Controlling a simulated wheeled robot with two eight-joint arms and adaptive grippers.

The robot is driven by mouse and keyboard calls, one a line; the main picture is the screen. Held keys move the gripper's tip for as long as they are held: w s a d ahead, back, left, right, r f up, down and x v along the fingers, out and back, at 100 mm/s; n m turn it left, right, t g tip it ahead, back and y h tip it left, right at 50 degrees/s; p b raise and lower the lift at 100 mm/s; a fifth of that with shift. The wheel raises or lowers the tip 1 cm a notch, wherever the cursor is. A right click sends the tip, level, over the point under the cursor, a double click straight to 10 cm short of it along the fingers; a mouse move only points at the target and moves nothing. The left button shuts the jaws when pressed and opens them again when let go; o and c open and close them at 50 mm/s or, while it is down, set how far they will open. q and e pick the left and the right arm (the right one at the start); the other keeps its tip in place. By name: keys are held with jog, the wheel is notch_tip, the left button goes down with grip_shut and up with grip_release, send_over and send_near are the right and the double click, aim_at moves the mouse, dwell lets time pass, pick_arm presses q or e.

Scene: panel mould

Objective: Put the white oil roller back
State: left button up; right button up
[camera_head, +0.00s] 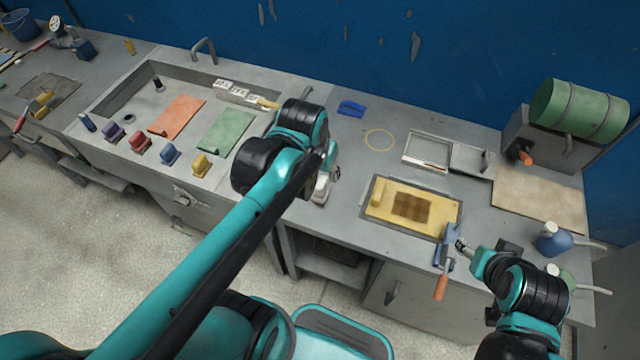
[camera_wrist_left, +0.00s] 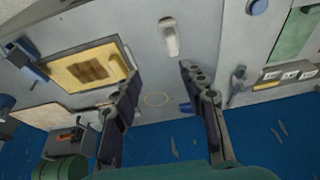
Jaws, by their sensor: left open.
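A small white object (camera_head: 322,189), which looks like the white oil roller, lies near the counter's front edge, partly hidden by my left arm. In the left wrist view the white object (camera_wrist_left: 170,36) lies just beyond my open fingers, not between them. My left gripper (camera_head: 328,165) is open and empty above the counter; both fingers show in the left wrist view (camera_wrist_left: 160,72). My right gripper (camera_head: 462,246) is beside a blue tool (camera_head: 449,240) with an orange handle (camera_head: 441,288); I cannot tell whether it grips it.
A yellow panel mould (camera_head: 380,206) with a brown grid lies right of my left gripper. Behind it are a yellow ring (camera_head: 379,140) and a shallow metal tray (camera_head: 426,151). A recessed basin (camera_head: 137,84) is at left.

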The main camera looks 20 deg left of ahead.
pick_arm(q)
jog(key=s+t, duration=0.1)
jog(key=s+d+t, duration=0.1)
jog(key=s, duration=0.1)
jog(key=s+t, duration=0.1)
jog(key=shift+s+d, duration=0.25)
jog(key=shift+d, duration=0.1)
jog(key=shift+f, duration=0.1)
notch_tip(320, 180, down, 3)
jog(key=b, duration=0.3)
